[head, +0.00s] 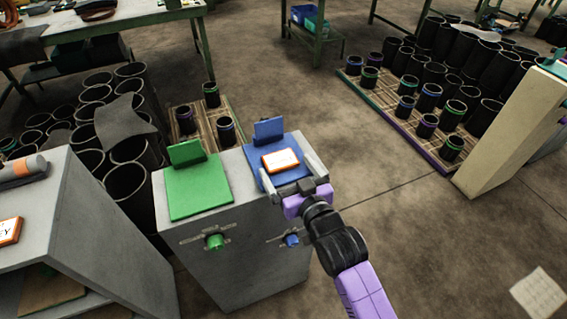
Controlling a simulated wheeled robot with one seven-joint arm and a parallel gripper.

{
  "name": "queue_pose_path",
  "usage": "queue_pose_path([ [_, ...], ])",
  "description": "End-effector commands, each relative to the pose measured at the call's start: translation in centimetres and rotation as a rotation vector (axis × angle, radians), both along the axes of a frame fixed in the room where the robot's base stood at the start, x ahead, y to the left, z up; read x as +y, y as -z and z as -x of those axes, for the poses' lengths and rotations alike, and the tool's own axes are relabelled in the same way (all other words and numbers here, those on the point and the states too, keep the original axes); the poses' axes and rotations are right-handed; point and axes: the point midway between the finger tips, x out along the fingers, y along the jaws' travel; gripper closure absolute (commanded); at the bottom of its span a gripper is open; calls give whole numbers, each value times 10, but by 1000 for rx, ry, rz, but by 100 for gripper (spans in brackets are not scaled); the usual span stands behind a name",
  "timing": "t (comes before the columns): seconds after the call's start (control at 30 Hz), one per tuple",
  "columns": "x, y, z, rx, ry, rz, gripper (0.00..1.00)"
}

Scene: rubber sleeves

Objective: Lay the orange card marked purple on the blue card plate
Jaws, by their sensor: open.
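The blue card plate (262,178) lies on top of a grey cabinet, with a blue upright tab at its back. A white card with an orange border (281,161) appears to rest on this plate. Its marking is too small to read. My gripper (286,167) is open, with one finger to the left and one to the right of that card, and I see no grip on it. A second orange-edged card (9,230) is cut off at the left edge; its visible lettering ends in "EY".
A green plate (198,188) with a tab sits left of the blue one. Green (214,241) and blue (291,239) knobs are on the cabinet front. Black sleeves stand left and on a pallet (393,112) at the right. A beige post (513,130) stands right. Floor between is clear.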

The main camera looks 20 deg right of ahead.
Motion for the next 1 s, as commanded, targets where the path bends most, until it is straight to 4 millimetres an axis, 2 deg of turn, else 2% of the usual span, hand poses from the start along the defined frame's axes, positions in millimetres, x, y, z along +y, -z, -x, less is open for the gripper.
queue_pose_path([
  [0.03,0,1,12,2,0,0,1],
  [0.2,0,-5,47,1,0,0,1],
  [0.4,0,-10,75,1,0,0,1],
  [0.6,0,-13,86,0,0,0,1],
  [0.87,0,-13,88,1,0,0,1],
  [0.93,0,-9,94,5,0,0,1],
  [1.0,0,-2,109,13,0,0,1],
])
